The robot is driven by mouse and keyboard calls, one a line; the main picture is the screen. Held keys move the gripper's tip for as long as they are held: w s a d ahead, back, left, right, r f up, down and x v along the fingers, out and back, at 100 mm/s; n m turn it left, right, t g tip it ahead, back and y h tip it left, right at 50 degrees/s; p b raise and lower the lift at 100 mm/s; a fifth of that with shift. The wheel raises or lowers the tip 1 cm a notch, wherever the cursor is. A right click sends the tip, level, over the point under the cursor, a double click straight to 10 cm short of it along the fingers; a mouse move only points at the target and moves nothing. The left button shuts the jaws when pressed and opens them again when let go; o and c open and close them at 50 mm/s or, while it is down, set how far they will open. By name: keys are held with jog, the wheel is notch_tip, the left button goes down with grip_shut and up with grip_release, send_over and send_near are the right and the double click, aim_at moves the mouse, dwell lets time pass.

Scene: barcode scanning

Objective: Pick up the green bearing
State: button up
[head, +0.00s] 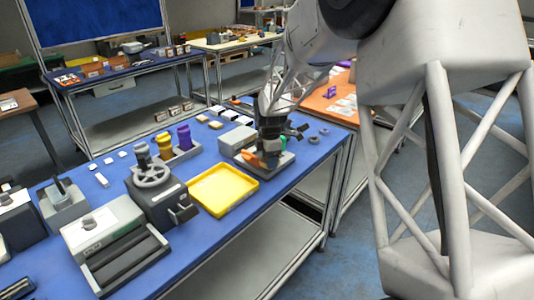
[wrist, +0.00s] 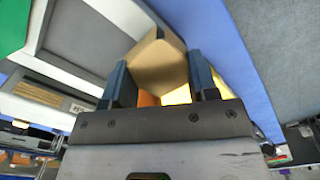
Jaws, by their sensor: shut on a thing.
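My gripper (head: 268,143) is low over a grey tray (head: 282,163) near the right end of the blue table. In the wrist view my gripper (wrist: 158,64) is shut on a tan, flat-faced block (wrist: 157,68) between its two dark fingers. An orange piece (head: 252,160) shows by the fingers in the head view. A small green patch (head: 284,143) shows just right of the fingers. I cannot make out a bearing shape in either green part.
A yellow tray (head: 222,190) lies left of my gripper. Small grey rings (head: 314,140) lie to the right. White boxes (head: 228,114) lie behind.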

jog(key=shift+s+d+r, duration=0.1)
jog(key=shift+s+d, duration=0.1)
jog(key=shift+s, duration=1)
jog(key=shift+s+d+r, duration=0.15)
jog(key=shift+s, duration=1.1)
jog(key=shift+s+d+r, duration=0.1)
jog(key=shift+s+d, duration=0.1)
jog(key=shift+s, duration=1)
jog(key=shift+s+a, duration=0.1)
jog(key=shift+s+a, duration=0.35)
jog(key=shift+a, duration=0.1)
jog(key=s+a, duration=0.3)
jog(key=s, duration=0.1)
jog(key=s+a, duration=0.4)
jog(key=s, duration=0.1)
jog(key=s+a, duration=0.4)
jog(key=shift+s+a+f, duration=0.1)
jog(key=shift+s+f, duration=0.05)
jog(key=shift+s, duration=0.05)
jog(key=w+a, duration=0.2)
jog(key=w, duration=0.3)
jog(key=w+a+f, duration=0.1)
jog(key=w+a, duration=0.1)
jog(key=w, duration=0.3)
jog(key=w+a, duration=0.2)
jog(key=w, duration=0.3)
jog(key=shift+f, duration=0.25)
jog(key=shift+f, duration=0.1)
